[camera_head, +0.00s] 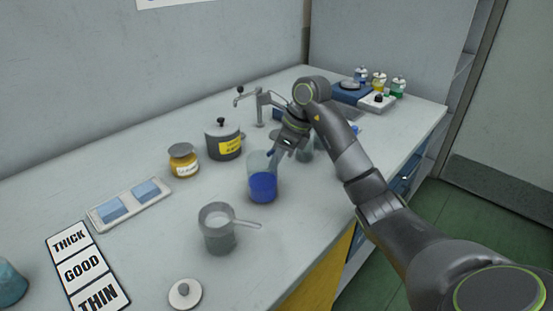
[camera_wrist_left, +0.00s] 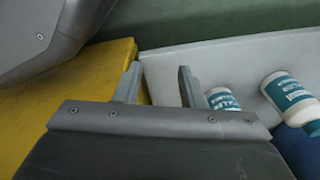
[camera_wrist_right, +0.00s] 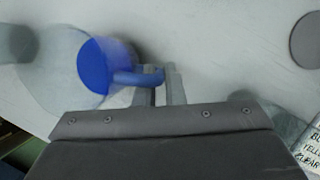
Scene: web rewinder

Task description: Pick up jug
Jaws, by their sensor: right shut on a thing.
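The jug (camera_head: 262,182) is clear with blue liquid in its lower part. It stands upright at the middle of the bench in the head view; I cannot tell whether its base touches the bench. My right gripper (camera_head: 277,157) reaches it from the upper right and is shut on its handle. In the right wrist view the jug (camera_wrist_right: 92,68) is blurred, and its blue handle lies between the fingertips (camera_wrist_right: 160,82). My left gripper (camera_wrist_left: 158,80) is open and empty in the left wrist view, beside a yellow panel and a pale shelf with white bottles.
A grey cup with a long handle (camera_head: 219,236) stands in front of the jug. A dark lidded pot (camera_head: 223,141) and an amber jar (camera_head: 183,161) stand to its left. A round white lid (camera_head: 185,293) lies near the front edge. A tap (camera_head: 259,105) is behind.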

